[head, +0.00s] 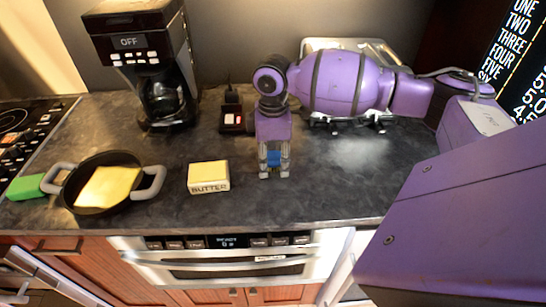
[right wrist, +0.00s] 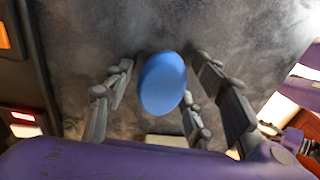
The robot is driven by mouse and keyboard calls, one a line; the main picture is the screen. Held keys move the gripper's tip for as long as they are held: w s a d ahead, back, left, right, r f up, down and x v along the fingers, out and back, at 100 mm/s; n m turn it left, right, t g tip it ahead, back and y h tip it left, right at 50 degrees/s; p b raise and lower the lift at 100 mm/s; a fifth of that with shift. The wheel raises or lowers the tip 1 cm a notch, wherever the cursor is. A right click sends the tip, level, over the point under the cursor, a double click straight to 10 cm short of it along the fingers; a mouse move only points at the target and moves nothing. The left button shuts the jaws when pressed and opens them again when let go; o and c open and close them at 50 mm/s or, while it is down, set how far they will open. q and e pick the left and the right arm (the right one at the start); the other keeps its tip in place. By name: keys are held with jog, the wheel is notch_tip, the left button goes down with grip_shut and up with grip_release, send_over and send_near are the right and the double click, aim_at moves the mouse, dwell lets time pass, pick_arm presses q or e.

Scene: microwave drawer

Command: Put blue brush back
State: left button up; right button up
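The blue brush shows as a blue oval (right wrist: 163,85) in the right wrist view, between the fingers of my right gripper (right wrist: 160,100). A gap shows on its left side; on its right I cannot tell whether a finger touches it. In the head view, my right gripper (head: 274,174) points down over the counter. A small blue patch of the brush (head: 274,158) shows between its fingers, which stand apart. The rest of the brush is hidden. My left gripper is not in view.
A butter block (head: 208,177) sits left of my right gripper. A pan (head: 97,208) with a yellow slab, a green block (head: 25,187) and a coffee maker (head: 147,60) stand farther left. A metal tray or basin (head: 350,44) is behind my arm. The microwave drawer (head: 240,268) is shut.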

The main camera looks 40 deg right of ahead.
aim_at(273, 155)
jog(key=shift+r, duration=0.2)
notch_tip(273, 155, up, 12)
dwell(0.5)
jog(key=shift+f, duration=0.1)
dwell(0.4)
